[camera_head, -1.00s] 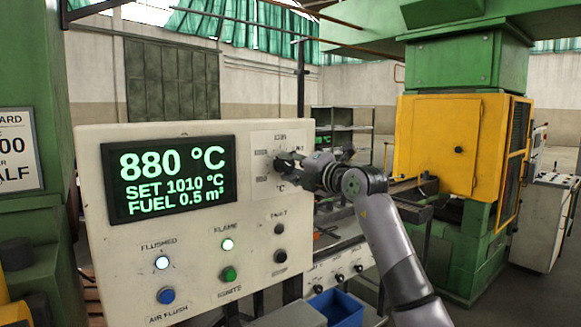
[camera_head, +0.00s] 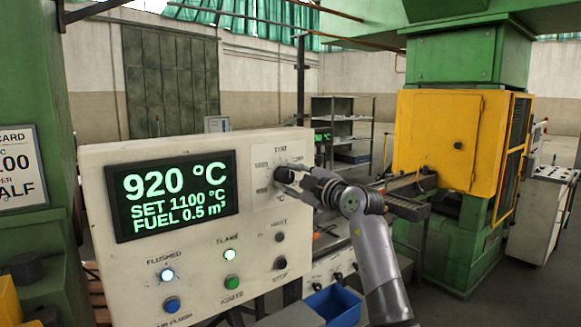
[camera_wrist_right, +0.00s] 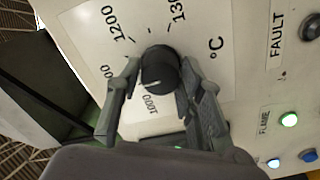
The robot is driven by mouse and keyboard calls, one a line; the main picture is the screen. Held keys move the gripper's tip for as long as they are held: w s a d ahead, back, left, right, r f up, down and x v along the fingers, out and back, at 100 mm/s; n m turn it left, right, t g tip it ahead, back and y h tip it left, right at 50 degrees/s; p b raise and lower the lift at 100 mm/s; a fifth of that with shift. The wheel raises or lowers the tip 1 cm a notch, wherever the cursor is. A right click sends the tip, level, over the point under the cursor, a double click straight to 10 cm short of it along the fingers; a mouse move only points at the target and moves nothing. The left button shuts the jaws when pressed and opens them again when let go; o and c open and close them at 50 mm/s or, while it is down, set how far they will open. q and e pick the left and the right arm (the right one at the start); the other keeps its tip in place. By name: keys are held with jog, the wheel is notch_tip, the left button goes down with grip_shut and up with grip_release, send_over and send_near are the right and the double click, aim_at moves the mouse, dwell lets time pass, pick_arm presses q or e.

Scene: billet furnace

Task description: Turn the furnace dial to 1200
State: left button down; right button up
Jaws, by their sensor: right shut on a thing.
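The furnace dial (camera_wrist_right: 158,70) is a round black knob on a pale scale plate marked 1000, 1200 and 13.. in the right wrist view. My right gripper (camera_wrist_right: 158,88) is shut on it, one finger on each side. In the head view the right gripper (camera_head: 287,175) covers most of the dial at the panel's upper right. The display (camera_head: 172,194) reads 920 °C, SET 1100 °C and FUEL 0.5 m³. My left gripper is not in view.
The control panel (camera_head: 105,262) carries lit FLUSHED (camera_head: 167,274) and FLAME (camera_head: 229,254) lamps, with blue, green and black buttons. A blue bin (camera_head: 335,305) sits below right. A yellow machine cabinet (camera_head: 437,138) stands behind my right arm.

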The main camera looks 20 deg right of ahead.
jog(key=m+p, duration=0.5)
jog(key=p, duration=0.3)
jog(key=shift+r+m, duration=0.15)
jog(key=shift+m, duration=0.15)
jog(key=shift+a+m+p, duration=0.1)
jog(key=shift+m+p, duration=0.45)
jog(key=shift+m, duration=0.35)
jog(key=m, duration=0.4)
jog(key=shift+f, duration=0.3)
jog(key=o, duration=0.8)
jog(key=shift+c, duration=0.2)
jog(key=o, duration=0.4)
jog(key=shift+r, duration=0.1)
